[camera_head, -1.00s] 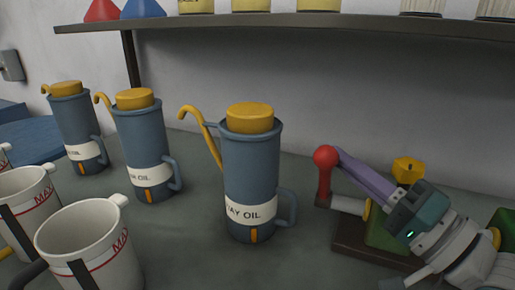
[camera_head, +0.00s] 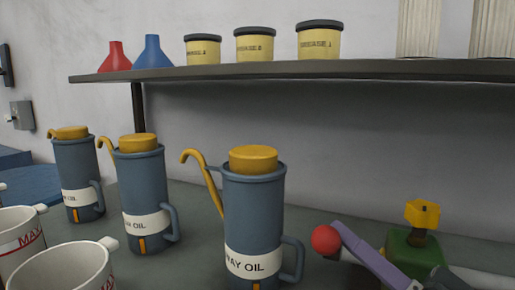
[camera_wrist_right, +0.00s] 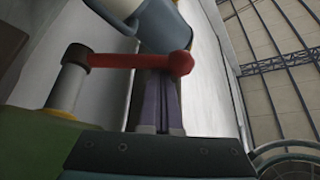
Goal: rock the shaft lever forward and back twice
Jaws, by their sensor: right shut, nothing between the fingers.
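The shaft lever is a red arm with a red ball knob (camera_head: 325,240) at its end, low on the right in the head view. Its arm is hardly seen there. In the right wrist view the red arm (camera_wrist_right: 125,61) runs across from a grey shaft (camera_wrist_right: 69,80) to the ball at right. My right gripper (camera_head: 340,228) has purple fingers, shut with nothing between them. Its tips are right beside the ball; I cannot tell whether they touch. In the wrist view the fingers (camera_wrist_right: 156,78) reach up to the lever arm. My left gripper is not in view.
A blue WAY OIL can (camera_head: 254,215) stands left of the lever, with more cans and white mugs (camera_head: 60,270) further left. A shelf (camera_head: 300,72) with tins runs above.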

